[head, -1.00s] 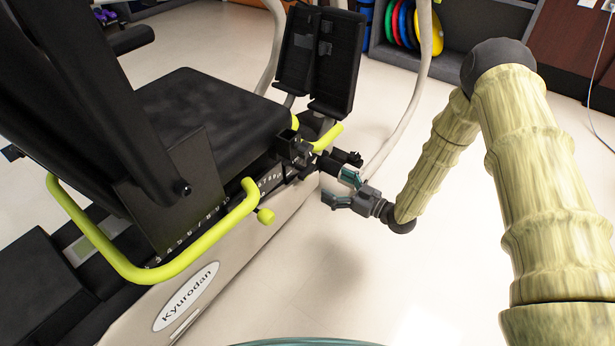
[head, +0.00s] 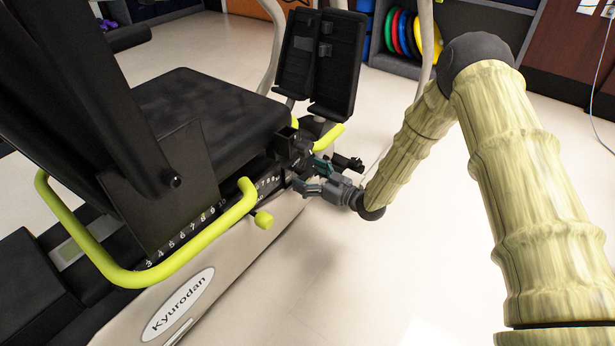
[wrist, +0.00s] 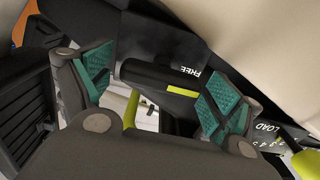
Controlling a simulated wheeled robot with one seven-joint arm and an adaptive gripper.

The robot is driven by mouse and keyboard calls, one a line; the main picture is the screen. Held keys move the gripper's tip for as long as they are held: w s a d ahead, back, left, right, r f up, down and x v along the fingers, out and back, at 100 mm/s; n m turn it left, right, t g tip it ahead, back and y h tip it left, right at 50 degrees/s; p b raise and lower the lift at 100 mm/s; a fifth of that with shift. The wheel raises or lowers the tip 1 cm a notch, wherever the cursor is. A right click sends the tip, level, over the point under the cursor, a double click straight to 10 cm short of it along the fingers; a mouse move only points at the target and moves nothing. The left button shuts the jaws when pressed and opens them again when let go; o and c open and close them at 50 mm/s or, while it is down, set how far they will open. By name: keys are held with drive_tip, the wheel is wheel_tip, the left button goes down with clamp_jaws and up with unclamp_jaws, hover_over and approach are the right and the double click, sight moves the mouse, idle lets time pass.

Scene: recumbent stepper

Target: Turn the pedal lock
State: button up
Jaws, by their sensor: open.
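The pedal lock appears to be a short black cylindrical handle (wrist: 160,74) beside a dark plate marked "FREE" (wrist: 190,50) in the wrist view. My gripper (head: 314,177) is at the stepper's side, just in front of the seat, among black fittings. In the wrist view my gripper (wrist: 158,88) has its two teal-padded fingers spread apart, with the handle showing between them. I cannot tell whether either finger touches it. The lock is hard to pick out from the dark parts in the head view.
The black seat (head: 200,115) and yellow-green side bar (head: 180,260) are left of my gripper. Black foot plates (head: 330,65) stand behind it. A "LOAD" scale (wrist: 265,135) is at right in the wrist view. The floor (head: 350,270) in front is clear.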

drive_tip(key=c, duration=1)
drive_tip(key=shift+c, duration=0.2)
drive_tip(key=shift+r+m+p, duration=0.15)
drive_tip(key=shift+m+p, duration=0.15)
drive_tip(key=shift+p, duration=0.25)
drive_tip(key=shift+r+m+p, duration=0.1)
drive_tip(key=shift+m+p, duration=0.9)
drive_tip(key=shift+p, duration=0.25)
drive_tip(key=m+p, duration=0.4)
drive_tip(key=m, duration=0.1)
drive_tip(key=shift+w+d, duration=0.1)
drive_tip(key=shift+w, duration=0.05)
drive_tip(key=m+p, duration=0.1)
drive_tip(key=m, duration=0.1)
drive_tip(key=m+p, duration=0.1)
drive_tip(key=m, duration=0.1)
drive_tip(key=shift+d+f+m, duration=0.1)
drive_tip(key=shift+f+m, duration=0.25)
drive_tip(key=shift+m, duration=0.05)
drive_tip(key=m, duration=0.5)
drive_tip(key=shift+w+f+p, duration=0.1)
drive_tip(key=shift+f+p, duration=0.05)
drive_tip(key=shift+p, duration=0.25)
drive_tip(key=shift+m, duration=0.4)
